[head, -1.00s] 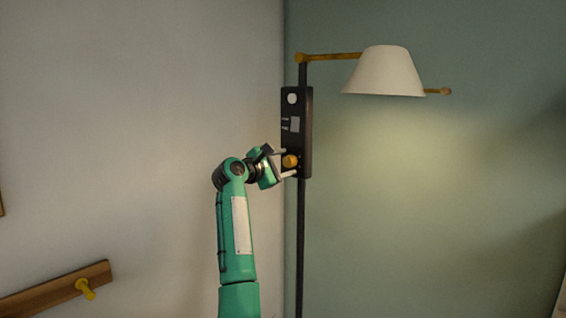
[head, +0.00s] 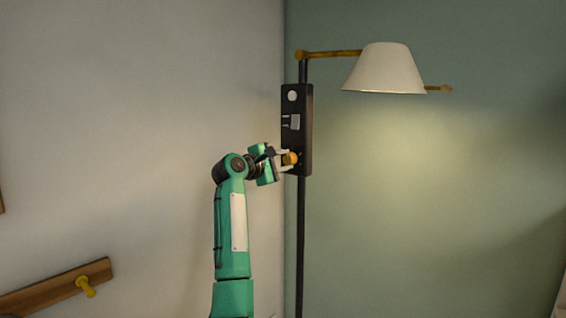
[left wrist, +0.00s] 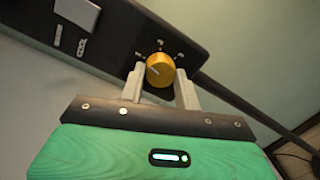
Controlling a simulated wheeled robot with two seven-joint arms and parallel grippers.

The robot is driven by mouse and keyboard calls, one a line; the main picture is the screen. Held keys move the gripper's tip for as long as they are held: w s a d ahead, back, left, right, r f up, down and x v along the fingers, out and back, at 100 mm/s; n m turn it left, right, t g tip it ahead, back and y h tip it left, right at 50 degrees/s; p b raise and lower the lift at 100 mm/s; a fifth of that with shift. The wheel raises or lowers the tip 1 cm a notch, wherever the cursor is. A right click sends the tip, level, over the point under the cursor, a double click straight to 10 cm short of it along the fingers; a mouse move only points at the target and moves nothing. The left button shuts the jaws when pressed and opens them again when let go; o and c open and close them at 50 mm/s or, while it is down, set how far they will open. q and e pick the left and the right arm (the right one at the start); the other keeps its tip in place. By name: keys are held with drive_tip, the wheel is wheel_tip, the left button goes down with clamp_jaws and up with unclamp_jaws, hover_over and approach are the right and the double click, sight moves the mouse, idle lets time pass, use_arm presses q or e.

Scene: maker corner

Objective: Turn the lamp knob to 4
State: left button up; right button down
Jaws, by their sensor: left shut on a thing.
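The yellow-orange lamp knob (head: 290,158) sits low on a black control panel (head: 306,137) on the lamp's pole. My left gripper (head: 287,160) is shut on the knob, one finger on each side. In the left wrist view, the knob (left wrist: 160,70) shows between the two pale fingertips of my left gripper (left wrist: 160,84). Small white marks surround the knob on the panel face; some are hidden by the fingers, and I cannot read the pointer's setting surely. The white lamp shade (head: 384,70) glows over the green wall. My right gripper is not in view.
A wooden rail with a yellow peg (head: 86,287) is on the left wall. Space right of the pole is clear.

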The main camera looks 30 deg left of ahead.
use_arm(q)
drive_tip(key=m, duration=0.8)
drive_tip(key=shift+m+g+y, duration=0.3)
drive_tip(key=shift+m+y, duration=0.1)
drive_tip(key=m, duration=0.4)
drive_tip(key=shift+d+y, duration=0.1)
drive_tip(key=shift+y, duration=0.2)
drive_tip(key=m+p, duration=0.1)
drive_tip(key=m, duration=0.3)
drive_tip(key=shift+y, duration=0.3)
drive_tip(key=m+p, duration=0.1)
drive_tip(key=m, duration=0.2)
drive_tip(key=shift+d+m, duration=0.1)
drive_tip(key=shift+m, duration=0.2)
drive_tip(key=m+p, duration=0.1)
drive_tip(key=m, duration=0.2)
drive_tip(key=m+p, duration=0.2)
drive_tip(key=m, duration=0.1)
drive_tip(key=shift+m+y, duration=0.4)
drive_tip(key=shift+d+f+m+t+p, duration=0.1)
drive_tip(key=shift+m+t+p, duration=0.4)
drive_tip(key=shift+m+p, duration=1.25)
drive_tip(key=shift+m+b, duration=0.4)
drive_tip(key=shift+m, duration=0.25)
